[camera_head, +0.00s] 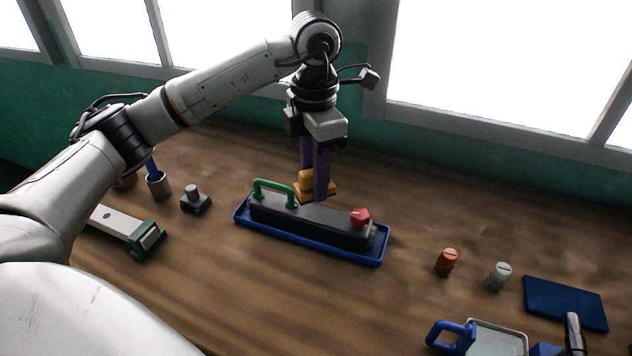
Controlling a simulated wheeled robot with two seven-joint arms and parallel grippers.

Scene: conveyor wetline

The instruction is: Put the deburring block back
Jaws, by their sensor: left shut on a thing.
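An orange block (303,181) with a wider base is just behind the long blue tray (378,252). I take it to be the deburring block. My left gripper (314,187) reaches down over it with two purple fingers and is shut on it. The fingers hide part of the block. I cannot tell whether its base touches the table or is slightly raised. My right gripper is not in view.
The tray holds a long dark block (320,222) with a green handle and red knob. A grey cup (158,187), dark knobbed piece (196,203) and green-ended bar (140,235) stand left. Orange (446,263) and grey (498,277) cylinders and a blue pad (566,303) lie right.

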